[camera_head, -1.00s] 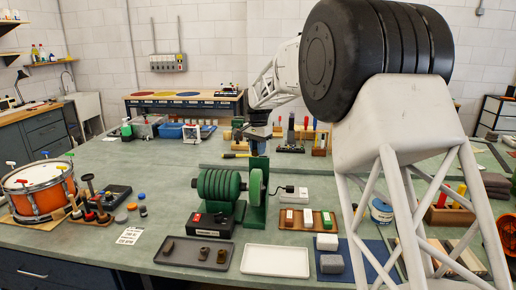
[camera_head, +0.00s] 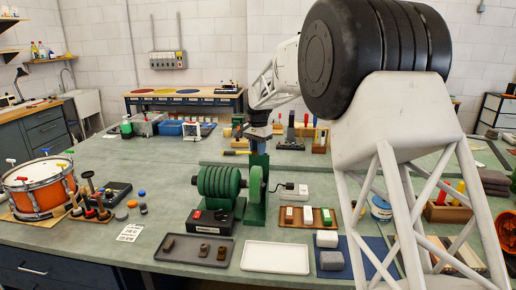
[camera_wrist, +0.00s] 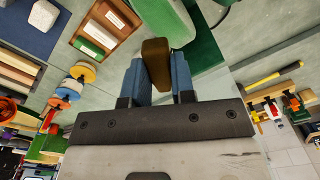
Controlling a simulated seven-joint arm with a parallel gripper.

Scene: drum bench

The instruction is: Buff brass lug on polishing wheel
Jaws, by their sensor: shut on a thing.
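My gripper (camera_wrist: 159,82) has two blue fingers shut on a brown brass lug (camera_wrist: 156,60), which shows between the fingertips in the wrist view. In the head view my gripper (camera_head: 259,147) hangs pointing down just above the polishing wheel (camera_head: 256,186), a round disc on a green bench machine (camera_head: 217,185). In the wrist view the pale green wheel (camera_wrist: 162,17) lies just beyond the lug's tip. I cannot tell whether they touch. The lug is too small to make out in the head view.
A dark tray (camera_head: 171,258) with several brown lugs and an empty white tray (camera_head: 275,257) lie in front of the machine. A wooden tray (camera_head: 327,224) with bars stands right of it. The orange drum (camera_head: 42,196) is far left.

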